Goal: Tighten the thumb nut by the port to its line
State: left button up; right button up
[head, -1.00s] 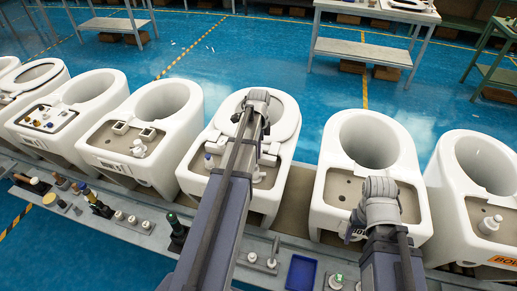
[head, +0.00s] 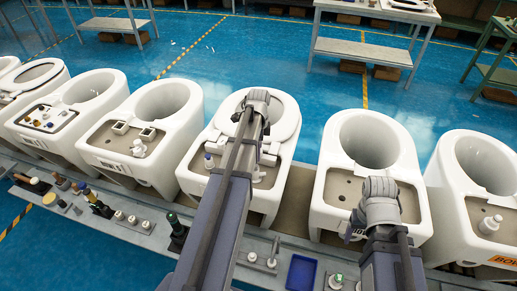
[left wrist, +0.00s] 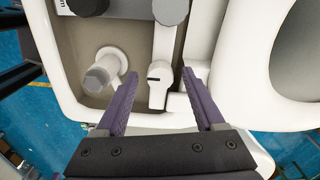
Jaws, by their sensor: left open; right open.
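My left gripper (left wrist: 160,74) is open in the left wrist view, with its two purple fingers apart. A white thumb nut (left wrist: 159,86) with a dark line across it sits between the fingertips, with a gap on each side. A pale round stub (left wrist: 103,70), possibly the port, stands left of the fingers. In the head view, my left arm reaches over the middle toilet (head: 205,140) and hides its fingers and the nut. My right gripper (head: 357,222) is mostly hidden under its own wrist, over the toilet to the right (head: 342,190).
A ledge in front holds a blue tray (head: 302,272) and several tools. More toilets stand on both sides.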

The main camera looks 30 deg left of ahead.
pick_arm(q)
notch_tip(320, 180, up, 8)
jog(key=p, duration=0.8)
jog(key=shift+f, duration=0.1)
jog(key=s+d+n+b, duration=0.1)
jog(key=s+d+n, duration=0.2)
jog(key=d, duration=0.7)
jog(key=s+d+f+n+b, duration=0.1)
jog(key=s+d+n, duration=0.2)
jog(key=s+d, duration=0.5)
jog(key=s+d+f+n+y, duration=0.1)
jog(key=s+d+n, duration=0.2)
jog(key=d, duration=0.9)
jog(key=shift+s+d+f+b, duration=0.25)
jog(key=shift+s+b, duration=0.15)
jog(key=shift+s, duration=0.8)
